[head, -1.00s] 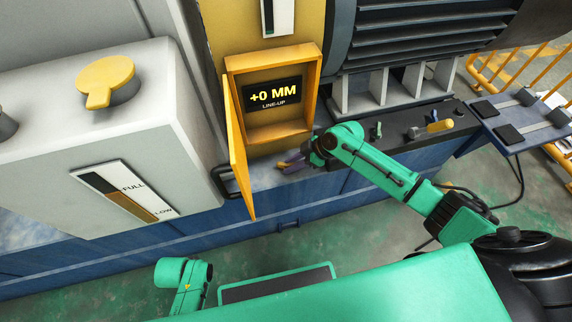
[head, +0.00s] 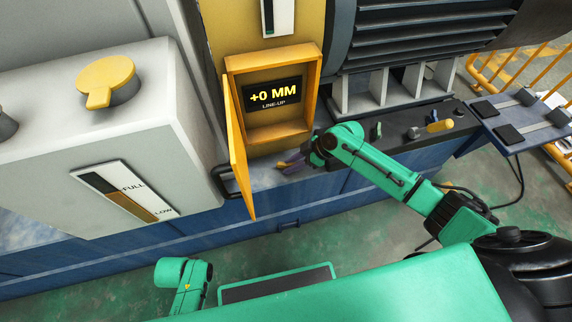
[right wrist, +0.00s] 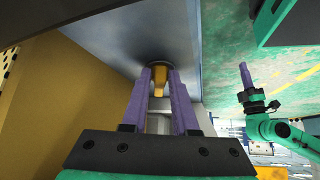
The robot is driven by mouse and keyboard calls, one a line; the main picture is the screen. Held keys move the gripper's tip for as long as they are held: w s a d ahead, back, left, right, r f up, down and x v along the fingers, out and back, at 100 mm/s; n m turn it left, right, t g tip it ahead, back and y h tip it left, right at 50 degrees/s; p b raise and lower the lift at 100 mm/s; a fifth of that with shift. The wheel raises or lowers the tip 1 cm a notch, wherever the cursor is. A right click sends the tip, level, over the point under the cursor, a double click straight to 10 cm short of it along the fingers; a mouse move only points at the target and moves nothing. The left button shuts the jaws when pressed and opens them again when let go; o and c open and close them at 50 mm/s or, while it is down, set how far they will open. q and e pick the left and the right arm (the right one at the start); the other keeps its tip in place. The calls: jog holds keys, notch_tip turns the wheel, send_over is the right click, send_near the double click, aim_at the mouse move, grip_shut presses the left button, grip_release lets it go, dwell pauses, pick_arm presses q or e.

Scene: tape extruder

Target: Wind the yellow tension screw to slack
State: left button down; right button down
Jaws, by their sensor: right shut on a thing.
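The yellow tension screw (right wrist: 159,80) shows in the right wrist view between the purple fingers of my right gripper (right wrist: 160,76). The fingers are closed on its yellow head, in front of a round dark fitting on a grey metal surface. In the head view my right gripper (head: 287,164) is low in front of the machine, just below the yellow box; the screw is mostly hidden there. In the right wrist view my left gripper (right wrist: 246,76) hangs off to the right, away from the machine; its jaw opening is unclear.
A white cabinet (head: 110,140) with a yellow knob (head: 107,83) stands at left.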

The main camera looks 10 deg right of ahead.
jog(key=shift+d+f+n+b, duration=0.15)
jog(key=shift+n+b, duration=0.15)
jog(key=shift+b, duration=0.45)
jog(key=n+b, duration=0.1)
jog(key=n+g+b, duration=0.1)
jog(key=b, duration=0.1)
jog(key=shift+w+g, duration=0.2)
jog(key=shift+g, duration=0.1)
jog(key=shift+n+g+b, duration=0.3)
jog(key=shift+n+b, duration=0.1)
jog(key=shift+b, duration=0.25)
jog(key=c, duration=1.1)
grip_release()
jog(key=o, duration=0.3)
jog(key=shift+o, duration=0.2)
jog(key=shift+r, duration=0.2)
